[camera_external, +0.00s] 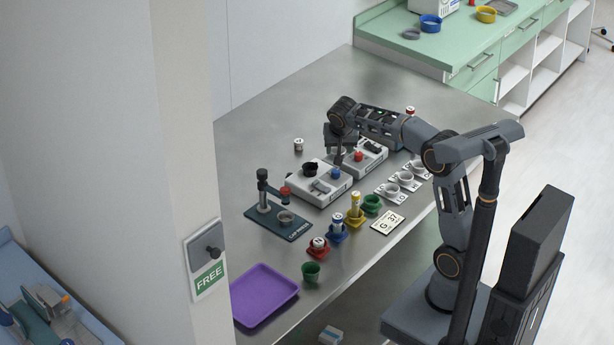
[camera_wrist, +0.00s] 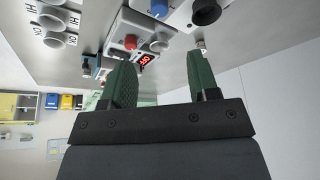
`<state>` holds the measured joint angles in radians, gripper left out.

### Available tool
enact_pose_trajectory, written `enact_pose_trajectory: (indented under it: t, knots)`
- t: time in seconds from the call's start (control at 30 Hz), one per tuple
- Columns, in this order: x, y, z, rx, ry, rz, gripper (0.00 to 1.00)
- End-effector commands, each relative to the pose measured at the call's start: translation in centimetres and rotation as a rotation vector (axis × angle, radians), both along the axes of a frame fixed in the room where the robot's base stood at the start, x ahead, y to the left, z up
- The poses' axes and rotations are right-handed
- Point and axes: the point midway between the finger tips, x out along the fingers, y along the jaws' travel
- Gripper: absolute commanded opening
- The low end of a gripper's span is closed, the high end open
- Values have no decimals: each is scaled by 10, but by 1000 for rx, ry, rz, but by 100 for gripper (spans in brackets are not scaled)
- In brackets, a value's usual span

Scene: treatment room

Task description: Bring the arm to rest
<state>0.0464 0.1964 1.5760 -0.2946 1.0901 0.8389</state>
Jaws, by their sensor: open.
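My arm reaches from my base at the right over the steel table (camera_external: 240,180) in the external view. My gripper (camera_external: 340,160) hangs above the white device boxes, near the box with a red knob. In the wrist view my gripper (camera_wrist: 160,80) shows two green fingers standing well apart with nothing between them. The device with a red knob and a lit red display (camera_wrist: 145,58) shows beyond the fingers. I cannot tell the exact gap between the fingertips and the devices.
A purple tray (camera_external: 264,294), a press stand (camera_external: 275,215), a white device box (camera_external: 318,184), white cups (camera_external: 391,189), a green cup (camera_external: 311,271) and a card (camera_external: 388,222) are on the table. A green counter (camera_external: 400,25) stands behind. The table's far left is clear.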

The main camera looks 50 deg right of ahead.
Motion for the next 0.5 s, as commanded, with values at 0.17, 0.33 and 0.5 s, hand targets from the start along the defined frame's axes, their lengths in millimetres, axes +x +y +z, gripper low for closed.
enact_pose_trajectory:
  t: [0.17, 0.33, 0.5]
  knots:
    - [0, 0, 0, 0, 0, 0, 55]
    - [0, 0, 0, 0, 0, 0, 55]
    - [1, 1, -1, -18, 16, 79, 55]
